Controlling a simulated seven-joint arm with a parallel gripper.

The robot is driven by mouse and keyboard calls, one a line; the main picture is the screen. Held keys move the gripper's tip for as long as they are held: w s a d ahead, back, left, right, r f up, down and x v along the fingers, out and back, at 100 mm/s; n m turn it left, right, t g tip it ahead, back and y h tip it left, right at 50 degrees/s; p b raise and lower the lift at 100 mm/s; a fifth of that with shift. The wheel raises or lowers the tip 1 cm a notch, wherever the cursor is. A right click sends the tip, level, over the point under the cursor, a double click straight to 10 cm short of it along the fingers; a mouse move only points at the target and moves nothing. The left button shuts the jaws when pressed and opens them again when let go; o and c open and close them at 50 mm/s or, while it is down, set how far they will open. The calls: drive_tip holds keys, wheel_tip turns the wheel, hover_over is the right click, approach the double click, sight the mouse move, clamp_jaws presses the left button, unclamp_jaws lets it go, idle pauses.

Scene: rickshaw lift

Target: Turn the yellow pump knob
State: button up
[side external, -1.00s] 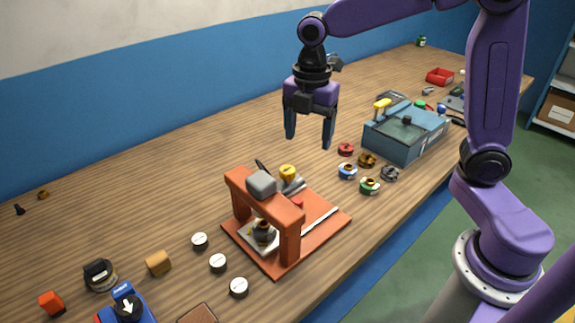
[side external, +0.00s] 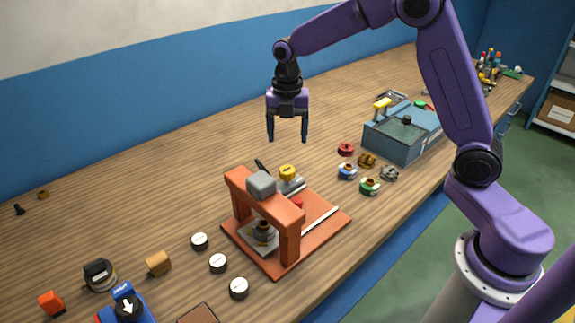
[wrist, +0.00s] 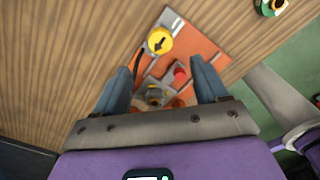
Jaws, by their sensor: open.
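The yellow pump knob (side external: 287,172) sits on a grey mount at the back of the orange press station (side external: 325,215). In the wrist view the yellow knob (wrist: 160,41) shows a black arrow on its top and lies beyond my fingertips, slightly left of centre. My gripper (side external: 287,139) is open and empty, pointing down in the air above and behind the station. In the wrist view its two fingers (wrist: 166,80) are spread apart, with a red button (wrist: 178,74) between and below them.
The orange frame with a grey block (side external: 261,183) rises in front of the knob. A black lever or hose (side external: 262,166) stands just left of it. Several coloured knobs (side external: 367,160) and a blue-grey machine (side external: 402,135) lie to the right.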

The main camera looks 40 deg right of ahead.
sight(288, 169)
wheel_tip(288, 169, down, 10)
drive_tip(key=shift+f, duration=0.25)
idle(0.3)
drive_tip(key=c, duration=1.1)
drive_tip(key=shift+o, duration=0.2)
